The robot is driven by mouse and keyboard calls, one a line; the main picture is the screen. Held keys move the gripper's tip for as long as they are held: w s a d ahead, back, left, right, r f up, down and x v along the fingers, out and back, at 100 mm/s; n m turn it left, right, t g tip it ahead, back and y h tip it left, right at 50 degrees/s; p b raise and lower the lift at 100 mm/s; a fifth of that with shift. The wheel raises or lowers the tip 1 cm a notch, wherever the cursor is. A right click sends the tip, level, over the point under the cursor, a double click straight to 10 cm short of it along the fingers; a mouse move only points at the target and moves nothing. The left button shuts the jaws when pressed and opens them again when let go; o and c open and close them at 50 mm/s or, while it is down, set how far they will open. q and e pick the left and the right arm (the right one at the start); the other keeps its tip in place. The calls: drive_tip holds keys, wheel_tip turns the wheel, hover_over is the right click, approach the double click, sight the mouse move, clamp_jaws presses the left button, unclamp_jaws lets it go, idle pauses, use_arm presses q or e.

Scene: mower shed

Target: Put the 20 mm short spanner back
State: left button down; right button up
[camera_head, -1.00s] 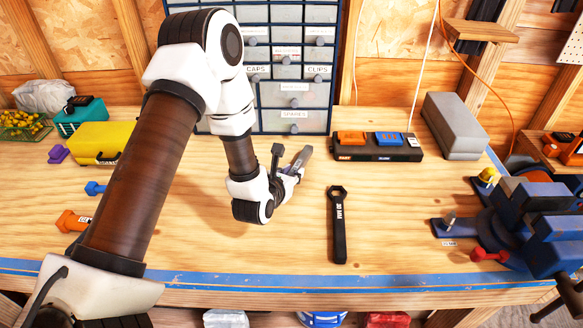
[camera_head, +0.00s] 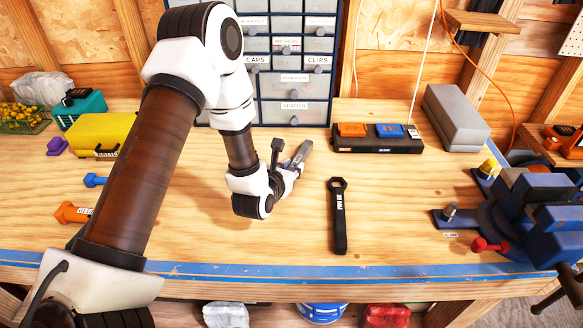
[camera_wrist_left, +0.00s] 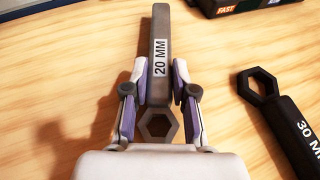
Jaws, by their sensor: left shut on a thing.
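My left gripper (camera_head: 288,180) is shut on a grey spanner labelled 20 MM (camera_wrist_left: 160,50). In the left wrist view the fingers (camera_wrist_left: 159,90) clasp its handle near the hexagonal ring end, and the handle points away from the gripper. In the head view the same spanner (camera_head: 301,153) sticks out beyond the fingers, above the workbench (camera_head: 400,215). Whether it touches the bench cannot be told. My right gripper does not show.
A black 30 MM spanner (camera_head: 339,215) lies on the bench right of the gripper. A drawer cabinet (camera_head: 290,75) stands at the back, a blue vise (camera_head: 530,215) at right.

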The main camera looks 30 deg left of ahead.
use_arm(q)
drive_tip(key=shift+f, duration=0.2)
drive_tip(key=c, duration=0.8)
unclamp_jaws()
drive_tip(key=shift+r, duration=0.1)
drive_tip(key=shift+c, duration=0.2)
drive_tip(key=shift+s, duration=0.15)
drive_tip(key=v, duration=0.7)
drive_tip(key=shift+s+r, duration=0.1)
